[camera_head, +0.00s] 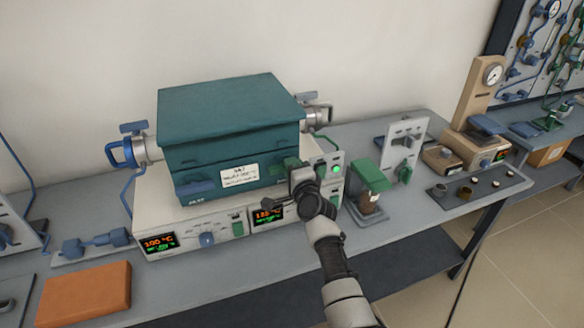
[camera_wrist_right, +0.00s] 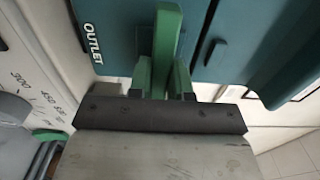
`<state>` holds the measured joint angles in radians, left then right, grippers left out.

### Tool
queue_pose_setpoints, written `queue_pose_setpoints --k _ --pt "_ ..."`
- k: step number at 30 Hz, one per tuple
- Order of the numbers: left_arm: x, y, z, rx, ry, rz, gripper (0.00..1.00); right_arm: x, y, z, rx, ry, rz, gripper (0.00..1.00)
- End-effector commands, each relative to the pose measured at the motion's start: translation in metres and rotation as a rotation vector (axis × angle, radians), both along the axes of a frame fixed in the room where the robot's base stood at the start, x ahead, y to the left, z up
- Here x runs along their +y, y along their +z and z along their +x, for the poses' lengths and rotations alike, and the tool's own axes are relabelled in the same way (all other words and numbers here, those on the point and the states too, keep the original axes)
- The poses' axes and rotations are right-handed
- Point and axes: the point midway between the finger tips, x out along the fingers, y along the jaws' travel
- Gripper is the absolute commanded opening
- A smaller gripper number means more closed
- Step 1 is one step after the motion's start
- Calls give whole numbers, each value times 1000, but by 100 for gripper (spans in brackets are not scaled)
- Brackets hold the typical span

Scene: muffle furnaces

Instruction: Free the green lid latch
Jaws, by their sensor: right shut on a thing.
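A teal furnace box (camera_head: 225,110) with a closed lid stands on a white control unit. The green lid latch (camera_head: 288,164) is on the right part of its front face, partly hidden by my gripper. My right gripper (camera_head: 296,182) is at the latch, its arm coming up from the lower right. In the right wrist view, the green latch (camera_wrist_right: 167,38) stands upright against the teal front, and my right gripper (camera_wrist_right: 163,94) is shut on its lower part. A blue latch (camera_head: 195,188) is on the left of the front. My left gripper is not in view.
The control unit (camera_head: 185,248) has lit displays and knobs under the box. A green-topped device (camera_head: 370,175) stands close to the right of my arm. An orange block (camera_head: 85,292) lies at the front left. Metal fittings (camera_head: 150,148) project from the box's sides.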

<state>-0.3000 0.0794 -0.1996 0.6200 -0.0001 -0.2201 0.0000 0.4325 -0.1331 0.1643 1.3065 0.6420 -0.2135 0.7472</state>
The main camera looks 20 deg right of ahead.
Motion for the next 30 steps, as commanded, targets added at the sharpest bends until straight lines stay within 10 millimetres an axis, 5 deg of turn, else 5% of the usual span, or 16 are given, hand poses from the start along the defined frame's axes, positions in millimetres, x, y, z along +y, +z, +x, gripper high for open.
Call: queue_pose_setpoints --k 15,16,20,30 --pt "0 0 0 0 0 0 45 0 -1 0 3 1 23 0" --pt "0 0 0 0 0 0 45 0 -1 0 3 1 23 22" --pt "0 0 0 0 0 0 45 0 -1 0 3 0 21 42" --pt "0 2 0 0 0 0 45 0 0 -3 3 0 18 45"
